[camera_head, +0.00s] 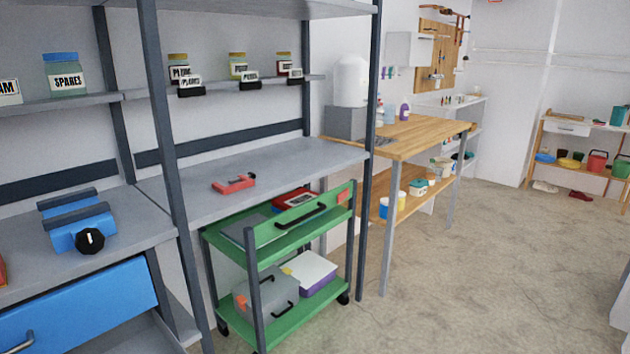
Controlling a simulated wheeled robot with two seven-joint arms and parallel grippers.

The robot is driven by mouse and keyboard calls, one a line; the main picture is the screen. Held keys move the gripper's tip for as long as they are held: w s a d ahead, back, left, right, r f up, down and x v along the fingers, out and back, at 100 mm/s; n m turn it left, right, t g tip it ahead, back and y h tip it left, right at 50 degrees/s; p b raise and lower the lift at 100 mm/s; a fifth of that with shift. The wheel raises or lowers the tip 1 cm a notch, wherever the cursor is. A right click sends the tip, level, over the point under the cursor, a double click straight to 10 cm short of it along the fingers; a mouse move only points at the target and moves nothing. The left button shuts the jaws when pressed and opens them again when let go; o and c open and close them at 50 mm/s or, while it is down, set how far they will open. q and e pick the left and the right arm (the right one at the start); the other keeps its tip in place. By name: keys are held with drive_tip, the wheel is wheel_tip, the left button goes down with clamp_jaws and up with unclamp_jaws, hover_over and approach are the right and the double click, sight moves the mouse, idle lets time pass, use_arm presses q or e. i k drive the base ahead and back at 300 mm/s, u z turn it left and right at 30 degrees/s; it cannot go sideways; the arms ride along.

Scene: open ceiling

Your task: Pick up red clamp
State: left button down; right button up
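A red clamp (234,184) with dark parts lies on the grey workbench top (290,163), near its front edge, in the head view. Nothing touches it from above. Neither of my grippers shows in the head view, so I cannot see whether they are open or shut.
A dark upright post (165,130) stands left of the clamp, another (370,150) to its right. A green cart (262,258) stands below the bench. Free floor (490,260) lies at right.

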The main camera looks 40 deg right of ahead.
sight(245, 181)
drive_tip(key=z, duration=2.05)
drive_tip(key=i, duration=2.55)
drive_tip(key=u, duration=0.2)
